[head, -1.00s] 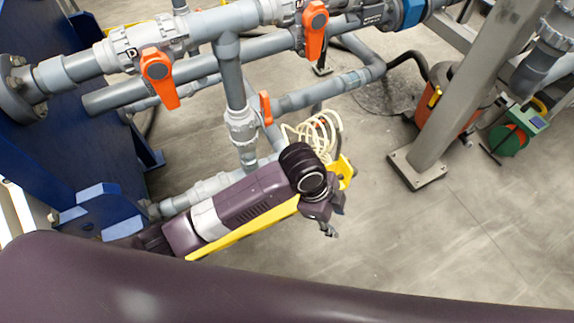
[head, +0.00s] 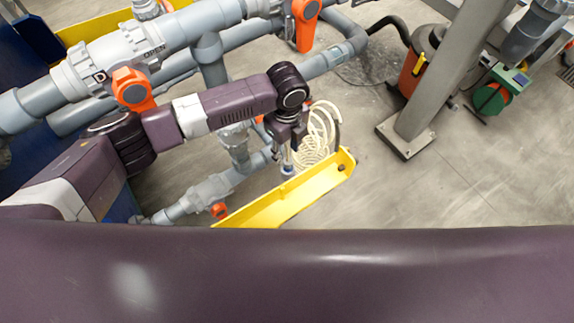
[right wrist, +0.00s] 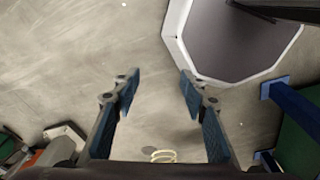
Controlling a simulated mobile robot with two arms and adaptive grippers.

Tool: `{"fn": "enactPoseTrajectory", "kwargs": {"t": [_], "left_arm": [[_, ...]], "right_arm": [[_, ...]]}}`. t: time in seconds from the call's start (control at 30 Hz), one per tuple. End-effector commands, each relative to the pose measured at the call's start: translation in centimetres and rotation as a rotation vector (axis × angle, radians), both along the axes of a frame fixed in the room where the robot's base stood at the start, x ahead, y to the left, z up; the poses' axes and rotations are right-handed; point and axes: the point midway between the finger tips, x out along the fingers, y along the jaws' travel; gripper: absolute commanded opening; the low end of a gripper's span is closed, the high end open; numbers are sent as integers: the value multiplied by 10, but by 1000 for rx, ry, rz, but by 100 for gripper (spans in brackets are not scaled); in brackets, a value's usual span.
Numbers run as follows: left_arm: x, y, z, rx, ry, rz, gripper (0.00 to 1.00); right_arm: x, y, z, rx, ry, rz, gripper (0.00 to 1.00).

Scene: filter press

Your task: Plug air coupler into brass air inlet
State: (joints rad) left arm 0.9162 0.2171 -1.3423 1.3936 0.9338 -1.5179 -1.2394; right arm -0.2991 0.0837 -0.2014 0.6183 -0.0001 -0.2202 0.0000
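A coiled cream air hose (head: 318,135) hangs beside the grey pipes in the head view, and part of the coil also shows at the bottom of the right wrist view (right wrist: 163,156). My left gripper (head: 287,168) points down just left of the coil, above the yellow beam. A small blue and white piece is at its fingertips, too small to make out; whether the fingers hold it I cannot tell. I cannot pick out the air coupler or the brass inlet. My right gripper (right wrist: 158,85) is open and empty, with its fingers wide apart over bare floor.
A yellow beam (head: 270,205) runs below the left gripper. Grey pipes with an orange-handled valve (head: 133,90) lie behind my left arm. A grey post (head: 440,85) and an orange vacuum (head: 420,60) stand at the right.

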Motion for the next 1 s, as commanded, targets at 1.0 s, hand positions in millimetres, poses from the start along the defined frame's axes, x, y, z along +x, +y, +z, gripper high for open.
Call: {"fn": "enactPoseTrajectory", "kwargs": {"t": [1.0], "left_arm": [[0,-4,-48,0,-1,1,36]], "right_arm": [[-7,3,-45,3,10,-1,40]]}}
